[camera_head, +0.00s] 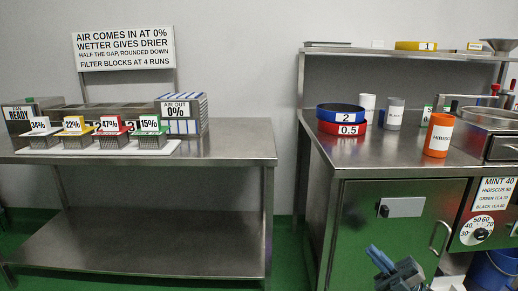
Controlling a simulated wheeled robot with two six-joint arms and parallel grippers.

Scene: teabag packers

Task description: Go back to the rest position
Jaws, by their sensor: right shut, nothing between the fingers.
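My right gripper (381,261) shows at the bottom of the view, right of centre. Its bluish fingers are shut with nothing between them. It is in front of the green cabinet door (375,225) of the right workbench, below the benchtop. No object is in it. My left gripper is not in view.
A steel table (235,148) at left holds small bins labelled with percentages and an air-out box (184,115). The right bench (370,150) carries stacked rings (341,113), an orange hibiscus canister (438,135) and other containers. Green floor (290,260) lies between them.

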